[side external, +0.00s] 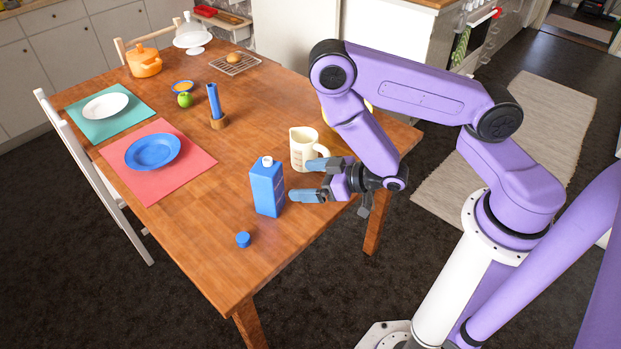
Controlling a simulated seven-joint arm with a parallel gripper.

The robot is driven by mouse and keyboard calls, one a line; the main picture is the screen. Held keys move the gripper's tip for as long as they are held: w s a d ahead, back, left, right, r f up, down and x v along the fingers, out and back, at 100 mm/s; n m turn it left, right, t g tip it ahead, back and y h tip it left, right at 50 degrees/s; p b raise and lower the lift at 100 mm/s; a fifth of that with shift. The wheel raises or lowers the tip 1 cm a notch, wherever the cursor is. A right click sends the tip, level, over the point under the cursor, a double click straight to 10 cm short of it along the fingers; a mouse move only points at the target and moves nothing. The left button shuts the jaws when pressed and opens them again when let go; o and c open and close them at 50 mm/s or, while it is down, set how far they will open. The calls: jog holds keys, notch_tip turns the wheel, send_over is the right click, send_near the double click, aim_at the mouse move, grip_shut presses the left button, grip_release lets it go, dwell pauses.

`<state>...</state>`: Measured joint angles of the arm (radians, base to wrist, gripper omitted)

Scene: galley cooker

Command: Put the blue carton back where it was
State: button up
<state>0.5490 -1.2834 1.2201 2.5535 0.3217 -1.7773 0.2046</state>
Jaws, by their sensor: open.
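The blue carton (266,190) stands upright on the wooden table, near its front edge, with a white spout on top. My gripper (302,180) is just to the right of the carton, level with its body. Its two blue-grey fingers are spread apart and point left toward the carton. The gripper is open and holds nothing. I cannot tell whether a fingertip touches the carton.
A cream jug (303,148) stands close behind my gripper. A small blue cap (243,239) lies in front of the carton. Table is clear left of the carton.

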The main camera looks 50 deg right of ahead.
jog(key=shift+s, duration=0.1)
jog(key=shift+r, duration=0.1)
jog(key=s+a+r+n+g, duration=0.4)
jog(key=s+a+r+g, duration=0.35)
jog(key=s+g, duration=0.2)
jog(key=s+d+r+n+g+h, duration=0.2)
jog(key=s+d+r+n+h, duration=0.2)
jog(key=s+d+r, duration=0.6)
jog(key=s+d, duration=0.2)
jog(key=s, duration=0.1)
jog(key=shift+r+g+h, duration=0.3)
jog(key=shift+r+g, duration=0.05)
jog(key=shift+r, duration=0.05)
